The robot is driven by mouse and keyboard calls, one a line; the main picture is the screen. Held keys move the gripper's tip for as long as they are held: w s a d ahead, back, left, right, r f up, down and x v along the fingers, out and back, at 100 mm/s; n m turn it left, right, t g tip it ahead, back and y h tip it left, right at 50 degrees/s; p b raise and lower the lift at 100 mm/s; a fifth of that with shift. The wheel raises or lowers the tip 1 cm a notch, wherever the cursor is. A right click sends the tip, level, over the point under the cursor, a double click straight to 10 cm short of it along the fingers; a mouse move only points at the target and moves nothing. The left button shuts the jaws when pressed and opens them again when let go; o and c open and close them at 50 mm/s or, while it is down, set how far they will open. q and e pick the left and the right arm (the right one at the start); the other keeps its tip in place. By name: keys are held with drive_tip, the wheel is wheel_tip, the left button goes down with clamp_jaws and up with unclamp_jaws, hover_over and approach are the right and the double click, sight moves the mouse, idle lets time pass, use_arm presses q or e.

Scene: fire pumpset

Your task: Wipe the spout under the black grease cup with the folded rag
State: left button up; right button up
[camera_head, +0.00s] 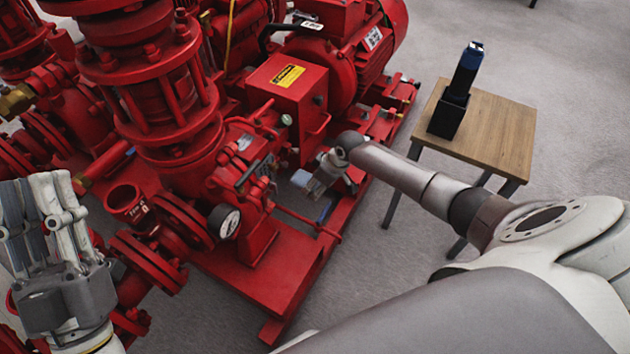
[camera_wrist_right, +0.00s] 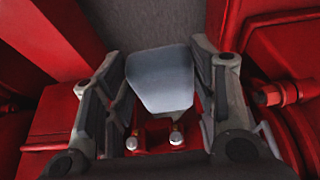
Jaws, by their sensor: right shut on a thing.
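My right gripper (camera_head: 318,180) is reached in low beside the red pump set, near the front of the red machinery. In the right wrist view its two fingers (camera_wrist_right: 162,95) are shut on a folded pale blue-grey rag (camera_wrist_right: 160,78), which sticks out between them. A small pale patch of the rag (camera_head: 300,178) shows at the fingertips in the head view.
The red pump set (camera_head: 300,85) fills the left and middle, with a pressure gauge (camera_head: 224,221) and a red base frame (camera_head: 255,270). A wooden table (camera_head: 500,140) at right carries a black holder (camera_head: 447,117) with a dark upright object. Grey floor is clear around the table.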

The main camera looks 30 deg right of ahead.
drive_tip(key=shift+s+d+p, duration=0.25)
drive_tip(key=shift+s+p, duration=0.1)
drive_tip(key=shift+s, duration=0.1)
use_arm(q)
drive_tip(key=w+f+g+y, duration=0.1)
drive_tip(key=w+f+g, duration=0.2)
drive_tip(key=f+g, duration=0.1)
drive_tip(key=shift+w+f+y+p, duration=0.3)
drive_tip(key=shift+w+f+p, duration=0.1)
drive_tip(key=shift+f, duration=0.35)
use_arm(e)
drive_tip(key=shift+s+d, duration=0.25)
drive_tip(key=shift+s, duration=0.15)
use_arm(q)
drive_tip(key=shift+d, duration=0.1)
